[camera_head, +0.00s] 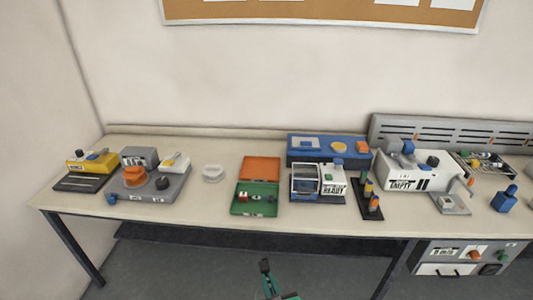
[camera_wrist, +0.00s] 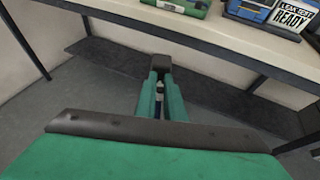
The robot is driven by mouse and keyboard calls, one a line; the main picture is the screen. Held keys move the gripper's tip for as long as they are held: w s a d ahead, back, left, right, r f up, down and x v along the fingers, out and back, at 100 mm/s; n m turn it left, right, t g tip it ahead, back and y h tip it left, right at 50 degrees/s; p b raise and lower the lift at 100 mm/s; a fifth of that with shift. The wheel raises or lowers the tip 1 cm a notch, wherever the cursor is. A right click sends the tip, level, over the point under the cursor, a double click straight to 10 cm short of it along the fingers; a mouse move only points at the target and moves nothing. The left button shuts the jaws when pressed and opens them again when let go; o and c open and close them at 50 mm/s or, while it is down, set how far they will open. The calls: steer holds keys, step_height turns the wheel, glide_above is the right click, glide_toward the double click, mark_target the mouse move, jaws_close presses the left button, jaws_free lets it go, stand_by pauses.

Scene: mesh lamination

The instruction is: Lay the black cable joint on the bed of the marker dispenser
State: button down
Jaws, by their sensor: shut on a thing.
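My gripper (camera_wrist: 160,85) is shut on a dark, blocky piece (camera_wrist: 161,64) that shows at its tips in the wrist view. It looks like the black cable joint, though its shape is partly hidden by the fingers. In the head view my gripper (camera_head: 266,268) is low at the bottom middle, in front of the table and below its top. A white machine (camera_head: 402,177) with a label ending in EMPTY stands right of centre on the table. It may be the marker dispenser; a small grey plate (camera_head: 450,204) sits at its front right.
The table (camera_head: 225,212) has a free front strip. A leak test box (camera_head: 331,179) reading READY, a green tray (camera_head: 255,198) with an orange lid (camera_head: 261,168), and a grey station (camera_head: 155,184) stand on it. The table edge and a low shelf (camera_wrist: 110,62) are ahead of my gripper.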

steer(key=s+f+m+h, duration=0.1)
steer(key=s+f, duration=0.2)
steer(key=f, duration=0.4)
steer(key=s+f+m+h, duration=0.2)
steer(key=s+f, duration=0.2)
steer(key=f, duration=0.3)
steer(key=shift+a+f+h, duration=0.15)
steer(key=shift+a+h, duration=0.15)
